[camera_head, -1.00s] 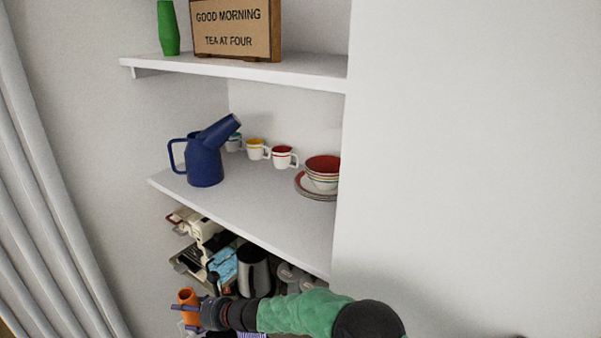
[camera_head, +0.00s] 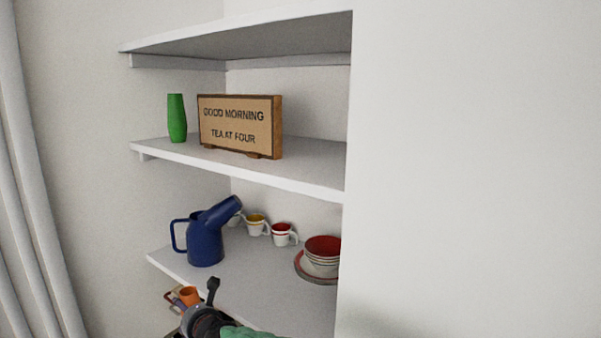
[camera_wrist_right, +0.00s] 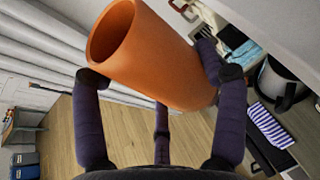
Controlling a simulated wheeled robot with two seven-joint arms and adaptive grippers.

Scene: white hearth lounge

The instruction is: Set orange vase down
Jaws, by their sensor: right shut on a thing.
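The orange vase (camera_wrist_right: 160,60) is held in my right gripper (camera_wrist_right: 160,95); the fingers close around its sides and its open mouth points up-left in the wrist view. In the head view the top of the orange vase (camera_head: 190,295) shows low in the picture, beside my right gripper (camera_head: 197,306). They are in front of and below the front edge of the middle shelf (camera_head: 290,290). The lower part of the vase is hidden in the head view. My left gripper is not in view.
A blue jug (camera_head: 205,243), several cups and stacked red-rimmed bowls (camera_head: 322,256) stand on the middle shelf. The upper shelf (camera_head: 320,170) holds a green vase (camera_head: 176,118) and a wooden sign (camera_head: 240,125), with bare room right of the sign. A striped cloth (camera_wrist_right: 270,125) lies at right.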

